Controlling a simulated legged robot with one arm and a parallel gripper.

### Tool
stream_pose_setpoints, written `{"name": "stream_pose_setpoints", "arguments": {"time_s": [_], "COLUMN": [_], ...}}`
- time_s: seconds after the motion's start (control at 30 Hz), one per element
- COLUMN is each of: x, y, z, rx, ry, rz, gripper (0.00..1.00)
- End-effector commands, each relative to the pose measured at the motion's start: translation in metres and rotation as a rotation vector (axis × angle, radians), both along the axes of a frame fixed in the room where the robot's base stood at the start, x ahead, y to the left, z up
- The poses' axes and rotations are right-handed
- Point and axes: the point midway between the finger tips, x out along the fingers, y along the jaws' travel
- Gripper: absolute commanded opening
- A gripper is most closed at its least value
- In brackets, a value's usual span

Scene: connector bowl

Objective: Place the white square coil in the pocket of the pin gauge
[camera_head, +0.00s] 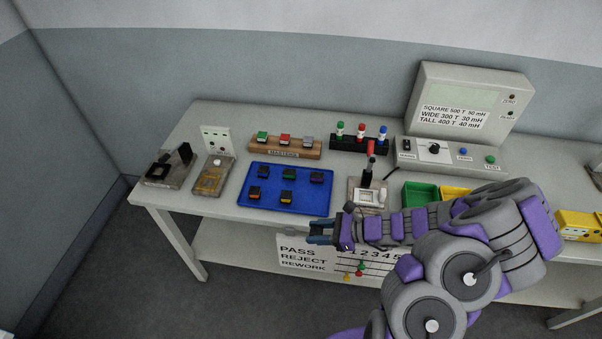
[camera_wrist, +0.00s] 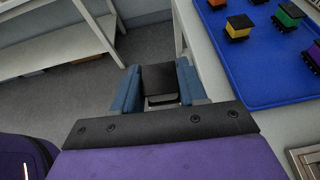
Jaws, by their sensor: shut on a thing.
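My gripper (camera_head: 318,232) is in front of the table's near edge, just right of the blue tray's near corner. In the wrist view its blue fingers (camera_wrist: 160,88) are shut on a square part with a black top (camera_wrist: 158,78) and a pale band below, which looks like the white square coil. The held part is hardly visible in the head view. At the table's left end stand a block with a dark recess and a black upright (camera_head: 170,168) and a plate with an amber face (camera_head: 212,176). I cannot tell surely which is the pin gauge.
The blue tray (camera_head: 245,195) holds several coloured coils. Behind it is a wooden rack (camera_head: 285,152) with three coils. A clamp fixture (camera_head: 368,197), green bin (camera_head: 420,193) and tester (camera_head: 455,110) stand to the right. A sign board (camera_head: 310,262) hangs in front, below the tabletop.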

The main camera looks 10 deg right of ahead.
Motion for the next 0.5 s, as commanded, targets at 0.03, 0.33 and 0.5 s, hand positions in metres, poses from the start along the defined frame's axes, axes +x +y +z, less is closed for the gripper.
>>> {"name": "stream_pose_setpoints", "arguments": {"time_s": [0.03,0.33,0.5], "x": [0.0,0.042,0.083], "y": [0.0,0.002,0.003], "z": [0.001,0.035,0.076], "rx": [0.001,-0.002,-0.001], "ry": [-0.001,-0.005,-0.006], "rz": [-0.001,-0.104,-0.234], "gripper": [0.12,0.12,0.12]}}
